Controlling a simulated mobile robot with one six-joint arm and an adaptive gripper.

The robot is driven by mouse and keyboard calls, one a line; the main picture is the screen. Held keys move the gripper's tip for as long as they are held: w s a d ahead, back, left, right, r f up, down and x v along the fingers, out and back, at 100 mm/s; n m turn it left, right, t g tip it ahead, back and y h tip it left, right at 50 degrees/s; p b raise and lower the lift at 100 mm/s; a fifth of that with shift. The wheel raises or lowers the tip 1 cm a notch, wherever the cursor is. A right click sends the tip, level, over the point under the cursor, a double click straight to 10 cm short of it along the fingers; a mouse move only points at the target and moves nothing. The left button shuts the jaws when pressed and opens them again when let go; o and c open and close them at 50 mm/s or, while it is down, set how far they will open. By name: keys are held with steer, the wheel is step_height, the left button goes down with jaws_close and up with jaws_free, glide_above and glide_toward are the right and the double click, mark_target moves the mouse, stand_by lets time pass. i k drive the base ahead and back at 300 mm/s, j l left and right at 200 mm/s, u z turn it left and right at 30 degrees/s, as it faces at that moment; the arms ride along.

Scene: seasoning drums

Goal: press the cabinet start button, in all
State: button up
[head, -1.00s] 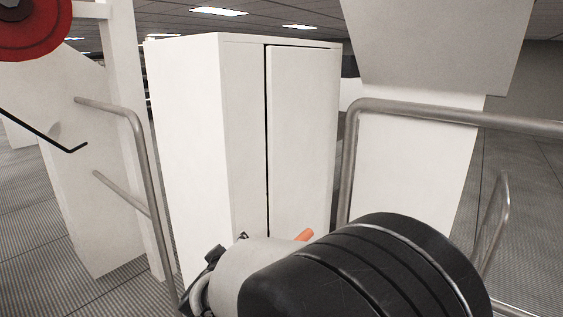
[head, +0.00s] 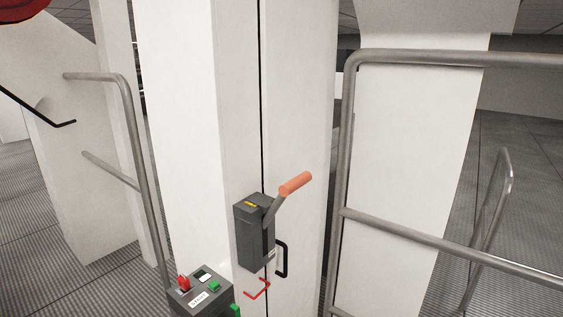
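The tall white cabinet (head: 180,130) stands in the middle of the head view, with a dark vertical seam by its door (head: 299,120). A grey control box (head: 191,299) with a white label sits low at its front, near the bottom edge. On its top are a green button (head: 215,286), a red switch or knob (head: 183,283) and a small display. The label is too small to read surely, so I cannot tell which green part is the start button. My gripper is not in view.
A dark switch box (head: 255,232) with an orange-handled lever (head: 296,184) is on the cabinet front. A black door handle (head: 284,260) and a red hook (head: 258,290) are beside and below it. Metal railings stand left (head: 137,130) and right (head: 345,150).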

mark_target(213, 284)
steer(key=k+l+u, duration=0.35)
steer(key=l, duration=0.15)
steer(key=k+l+u, duration=0.4)
